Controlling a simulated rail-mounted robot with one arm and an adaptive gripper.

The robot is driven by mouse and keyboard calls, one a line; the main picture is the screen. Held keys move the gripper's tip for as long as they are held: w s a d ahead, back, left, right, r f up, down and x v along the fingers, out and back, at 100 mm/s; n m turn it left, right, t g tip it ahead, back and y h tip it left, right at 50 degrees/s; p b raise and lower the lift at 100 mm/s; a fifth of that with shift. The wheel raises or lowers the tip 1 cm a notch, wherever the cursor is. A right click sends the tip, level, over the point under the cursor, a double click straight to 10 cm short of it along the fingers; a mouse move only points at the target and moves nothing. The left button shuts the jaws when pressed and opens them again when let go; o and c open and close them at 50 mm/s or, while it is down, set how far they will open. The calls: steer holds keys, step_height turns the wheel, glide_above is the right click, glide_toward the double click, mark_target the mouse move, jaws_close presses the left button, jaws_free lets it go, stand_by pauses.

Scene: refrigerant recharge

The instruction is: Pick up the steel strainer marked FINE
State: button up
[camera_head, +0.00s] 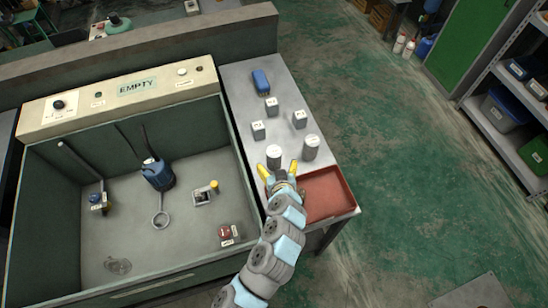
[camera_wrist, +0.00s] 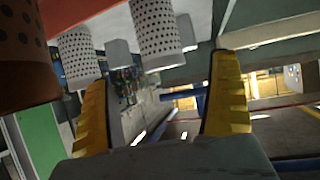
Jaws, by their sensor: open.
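A dark brown perforated cylinder (camera_wrist: 25,60) is close at the left edge. No FINE marking is readable on any of them. My gripper (camera_head: 278,170) is open and empty, and its yellow fingers also show in the wrist view (camera_wrist: 160,105).
A red tray (camera_head: 325,195) lies right of my gripper. Small labelled grey blocks (camera_head: 271,106) and a blue object (camera_head: 261,82) stand farther back on the table. A sink-like bay (camera_head: 190,215) marked EMPTY lies left, holding a blue container (camera_head: 158,175). Open floor lies right.

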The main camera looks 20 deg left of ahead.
mark_target(274, 155)
steer(key=shift+x, duration=3.9)
steer(key=c, duration=1.4)
